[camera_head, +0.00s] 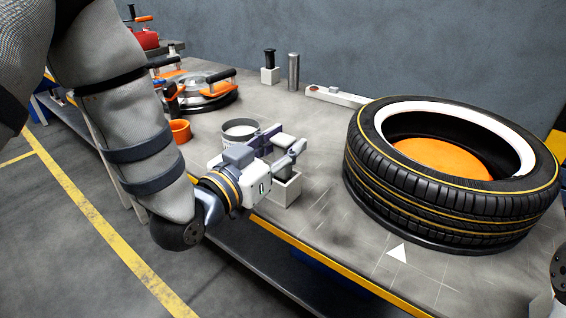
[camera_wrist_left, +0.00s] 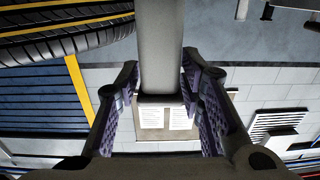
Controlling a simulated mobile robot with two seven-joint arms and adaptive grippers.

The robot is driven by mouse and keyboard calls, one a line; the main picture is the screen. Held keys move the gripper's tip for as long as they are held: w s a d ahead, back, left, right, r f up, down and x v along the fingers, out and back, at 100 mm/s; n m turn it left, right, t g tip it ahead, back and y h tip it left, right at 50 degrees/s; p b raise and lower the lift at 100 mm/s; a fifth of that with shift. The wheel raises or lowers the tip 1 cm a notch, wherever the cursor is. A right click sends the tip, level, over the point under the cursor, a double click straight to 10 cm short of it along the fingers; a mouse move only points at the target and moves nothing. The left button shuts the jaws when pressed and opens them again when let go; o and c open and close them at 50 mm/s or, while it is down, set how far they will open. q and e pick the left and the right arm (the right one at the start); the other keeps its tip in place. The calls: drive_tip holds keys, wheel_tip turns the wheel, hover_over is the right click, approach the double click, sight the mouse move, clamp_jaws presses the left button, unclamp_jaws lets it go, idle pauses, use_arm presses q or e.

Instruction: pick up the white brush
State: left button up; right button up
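The white brush (camera_head: 284,141) is between the fingers of my left gripper (camera_head: 283,146) in the head view, above a small white open box (camera_head: 286,190) at the front edge of the bench. In the left wrist view, a pale grey-white handle (camera_wrist_left: 159,45) runs down from the top between the two purple-padded fingertips of my left gripper (camera_wrist_left: 160,75). The fingers flank it closely on both sides. Whether the pads press on it I cannot tell. The brush's lower part is hidden. My right gripper is out of view.
A tyre (camera_head: 440,212) lies on the bench to the right. A light grey cup (camera_head: 240,131) and an orange cup (camera_head: 180,131) stand left of the gripper. A black-handled tool (camera_head: 270,58), a metal cylinder (camera_head: 293,72) and a long white bar (camera_head: 337,96) are farther back.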

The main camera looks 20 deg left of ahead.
use_arm(q)
drive_tip(key=c, duration=0.5)
wheel_tip(320, 180, up, 10)
drive_tip(key=shift+r+p, duration=0.1)
drive_tip(key=shift+p, duration=0.95)
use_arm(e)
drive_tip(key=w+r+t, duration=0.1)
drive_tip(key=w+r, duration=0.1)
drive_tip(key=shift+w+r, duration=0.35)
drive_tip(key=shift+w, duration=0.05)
use_arm(q)
drive_tip(key=o, duration=0.5)
clamp_jaws()
